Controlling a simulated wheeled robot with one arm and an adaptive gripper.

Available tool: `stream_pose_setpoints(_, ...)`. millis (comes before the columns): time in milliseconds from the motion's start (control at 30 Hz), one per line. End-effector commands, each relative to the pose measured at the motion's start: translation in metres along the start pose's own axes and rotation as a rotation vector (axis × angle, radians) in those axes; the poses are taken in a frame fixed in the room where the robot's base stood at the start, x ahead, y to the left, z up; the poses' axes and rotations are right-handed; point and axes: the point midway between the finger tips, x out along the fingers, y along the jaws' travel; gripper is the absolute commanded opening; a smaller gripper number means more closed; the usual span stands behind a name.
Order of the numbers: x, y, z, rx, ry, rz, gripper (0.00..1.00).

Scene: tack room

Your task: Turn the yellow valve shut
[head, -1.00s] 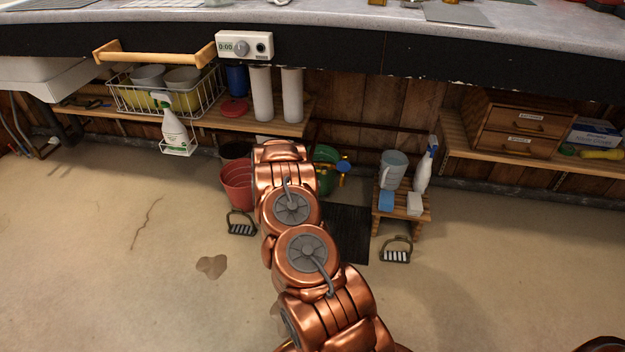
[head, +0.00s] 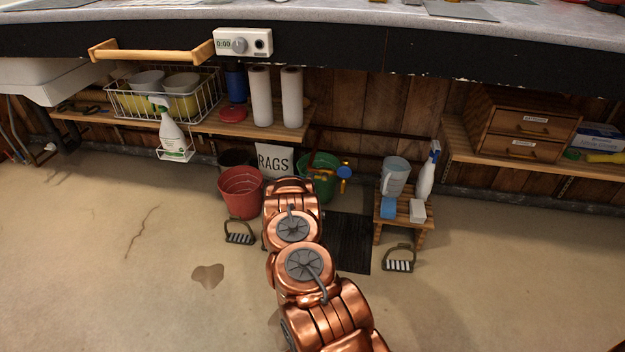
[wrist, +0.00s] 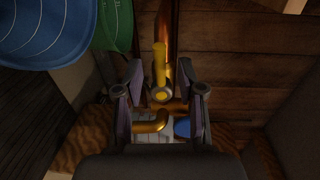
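The yellow valve handle (wrist: 160,64) stands upright in the wrist view, with a round yellow hub at its lower end on brass pipework (wrist: 150,126). My gripper (wrist: 160,75) is open. Its two fingers are on either side of the handle, with gaps showing on both sides. I cannot tell how deep the fingertips reach. In the head view, small yellow and blue fittings (head: 344,171) show just right of the green bucket. My gripper is hidden there behind my copper arm.
A green bucket (head: 324,188), a red bucket (head: 240,192) and a RAGS container (head: 275,160) stand near my arm. A small wooden step stool (head: 405,214) holds a jug (head: 394,177) and spray bottle. In the wrist view, a large blue thing (wrist: 45,30) fills the upper left.

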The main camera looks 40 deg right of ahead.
Motion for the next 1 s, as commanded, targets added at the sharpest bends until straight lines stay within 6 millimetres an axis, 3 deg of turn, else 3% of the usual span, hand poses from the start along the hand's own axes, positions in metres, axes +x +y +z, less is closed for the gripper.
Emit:
stream_pose_setpoints(300,0.03,0.001,-0.001,-0.001,0.0,-0.002,0.39)
stream_pose_setpoints(667,0.034,0.0,0.0,-0.001,0.0,0.0,0.38)
stream_pose_setpoints(1000,0.034,0.0,0.0,-0.001,-0.001,0.0,0.02)
